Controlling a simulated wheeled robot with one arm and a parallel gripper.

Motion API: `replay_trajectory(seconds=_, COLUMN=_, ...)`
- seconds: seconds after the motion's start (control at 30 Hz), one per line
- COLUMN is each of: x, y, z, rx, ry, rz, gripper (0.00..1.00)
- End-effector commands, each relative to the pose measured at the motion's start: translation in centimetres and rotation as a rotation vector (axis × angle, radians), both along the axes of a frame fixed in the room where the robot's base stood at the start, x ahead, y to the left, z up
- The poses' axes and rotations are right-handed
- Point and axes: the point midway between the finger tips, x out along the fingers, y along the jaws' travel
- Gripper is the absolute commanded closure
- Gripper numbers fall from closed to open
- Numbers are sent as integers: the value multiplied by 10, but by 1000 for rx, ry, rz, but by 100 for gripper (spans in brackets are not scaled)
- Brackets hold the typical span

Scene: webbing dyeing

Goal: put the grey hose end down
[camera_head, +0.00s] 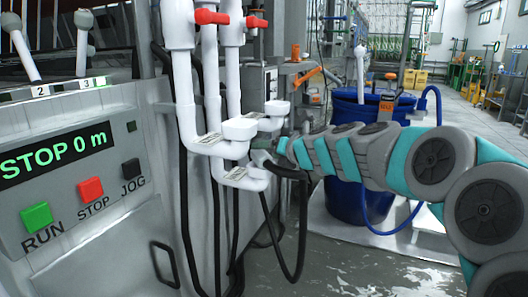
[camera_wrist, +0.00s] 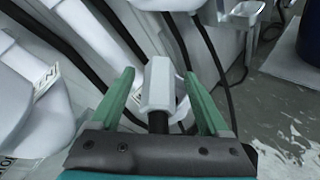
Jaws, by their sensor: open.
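My gripper (camera_wrist: 159,74) is open, with a green finger on each side of a pale grey faceted hose end (camera_wrist: 158,84). A dark neck joins the hose end on the side towards my palm. Gaps show between the hose end and both fingers. In the head view, my gripper (camera_head: 266,158) is at the lower ends of the white pipes, and its fingers are partly hidden. A black hose (camera_head: 291,173) curves beside it and hangs in a loop. I cannot tell what bears the hose end.
White pipes (camera_head: 183,100) with red valve handles (camera_head: 211,17) stand close left of my gripper. A control panel (camera_head: 75,165) is further left. A blue barrel (camera_head: 345,190) with a blue hose stands behind my arm. The wet floor (camera_head: 335,265) is clear in front.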

Motion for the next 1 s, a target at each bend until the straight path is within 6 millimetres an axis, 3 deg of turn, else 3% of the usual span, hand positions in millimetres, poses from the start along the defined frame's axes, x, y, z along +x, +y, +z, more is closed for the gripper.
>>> replay_trajectory(seconds=0.3, x=-46, y=-35, z=23, rx=0, ry=-3, rz=-2, gripper=21)
replay_trajectory(seconds=0.5, x=-64, y=-47, z=28, rx=1, ry=2, rz=1, gripper=21)
replay_trajectory(seconds=0.9, x=-71, y=-50, z=29, rx=-11, ry=-4, rz=8, gripper=21)
replay_trajectory(seconds=1.0, x=-82, y=-44, z=23, rx=-93, ry=-36, rz=64, gripper=21)
